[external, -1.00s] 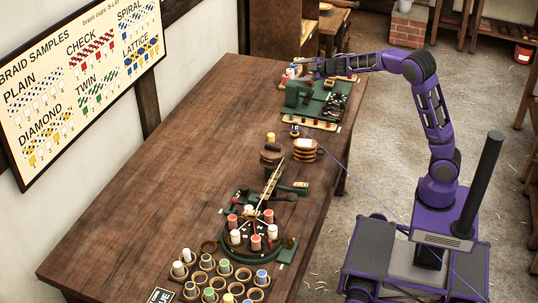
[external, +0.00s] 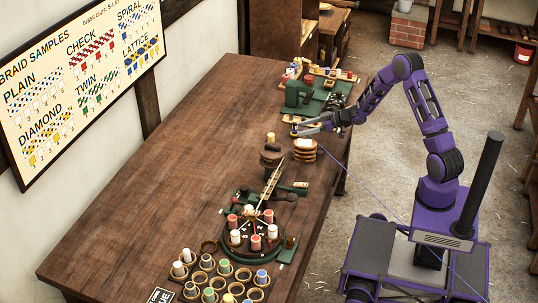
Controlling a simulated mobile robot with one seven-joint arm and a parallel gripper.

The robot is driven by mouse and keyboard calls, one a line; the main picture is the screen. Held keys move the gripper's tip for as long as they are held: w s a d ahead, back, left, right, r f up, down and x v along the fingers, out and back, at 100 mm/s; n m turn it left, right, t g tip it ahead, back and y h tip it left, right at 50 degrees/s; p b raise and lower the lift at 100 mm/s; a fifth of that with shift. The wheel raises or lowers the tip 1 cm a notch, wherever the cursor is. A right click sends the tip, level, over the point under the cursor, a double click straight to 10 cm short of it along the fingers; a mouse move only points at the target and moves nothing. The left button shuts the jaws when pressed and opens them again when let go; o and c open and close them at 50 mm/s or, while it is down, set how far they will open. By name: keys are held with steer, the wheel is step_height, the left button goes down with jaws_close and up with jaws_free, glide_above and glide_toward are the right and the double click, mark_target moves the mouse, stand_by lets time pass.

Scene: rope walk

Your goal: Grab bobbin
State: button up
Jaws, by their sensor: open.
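My gripper (external: 312,128) is open at the end of the purple arm, above the right part of the table, just behind the striped round wooden stack (external: 305,151). A small bobbin that stood in this spot is hidden or too small to make out behind the gripper's fingers. Several bobbins with red and white thread stand on the round green braiding stand (external: 256,243). More bobbins, white, green, blue and yellow, sit in the cups of the rack (external: 226,268) at the table's front. I cannot tell which bobbin the task names.
A green machine (external: 299,92) on a green base stands at the table's far end, with small coloured items beside it. A dark wooden block with a yellow top (external: 271,155) stands left of the striped stack. The table's left side is clear.

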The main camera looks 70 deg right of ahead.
mark_target(271, 139)
steer(key=b+x, duration=0.1)
steer(key=x, duration=1.2)
steer(key=shift+w, duration=0.1)
jaws_close()
